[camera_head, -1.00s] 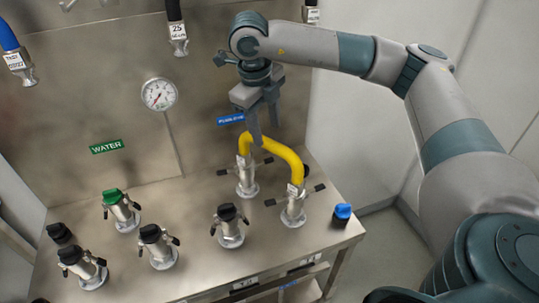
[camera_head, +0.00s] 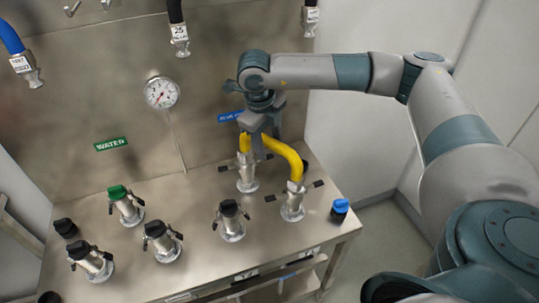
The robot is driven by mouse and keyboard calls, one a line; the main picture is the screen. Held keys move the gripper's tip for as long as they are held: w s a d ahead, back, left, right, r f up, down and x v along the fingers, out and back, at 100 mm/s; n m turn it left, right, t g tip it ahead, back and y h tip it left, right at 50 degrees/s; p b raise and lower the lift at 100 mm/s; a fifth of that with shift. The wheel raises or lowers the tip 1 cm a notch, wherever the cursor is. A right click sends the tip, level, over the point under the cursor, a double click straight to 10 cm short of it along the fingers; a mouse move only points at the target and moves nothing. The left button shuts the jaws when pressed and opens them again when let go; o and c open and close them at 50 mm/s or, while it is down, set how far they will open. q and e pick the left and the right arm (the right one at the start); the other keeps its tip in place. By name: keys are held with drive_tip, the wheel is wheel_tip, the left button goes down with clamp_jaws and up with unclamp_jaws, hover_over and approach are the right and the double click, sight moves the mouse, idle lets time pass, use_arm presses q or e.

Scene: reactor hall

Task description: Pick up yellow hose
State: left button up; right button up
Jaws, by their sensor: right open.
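The yellow hose (camera_head: 285,151) is a short bent tube with its two ends in metal couplings on the steel bench. The rear coupling (camera_head: 247,175) and the front coupling (camera_head: 292,205) both stand upright. My right gripper (camera_head: 264,145) is open and pointing down at the hose's upper bend near the rear coupling. Its fingers overlap the hose in the picture and hide part of the bend. I cannot tell whether they touch it. My left gripper is not in view.
Several black-capped fittings (camera_head: 231,222) and a green-capped one (camera_head: 124,205) stand on the steel bench (camera_head: 205,260). A blue-capped piece (camera_head: 340,210) is near its right edge. A gauge (camera_head: 161,93) and hanging hoses (camera_head: 179,38) are behind, at the back panel.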

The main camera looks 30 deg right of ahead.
drive_tip(key=shift+w+d+f+p, duration=0.15)
drive_tip(key=shift+w+f+p, duration=0.05)
drive_tip(key=shift+p, duration=0.15)
drive_tip(key=f, duration=0.1)
drive_tip(key=p, duration=0.1)
drive_tip(key=w+f+p, duration=0.1)
drive_tip(key=shift+d+f, duration=0.45)
drive_tip(key=shift+f, duration=0.6)
clamp_jaws()
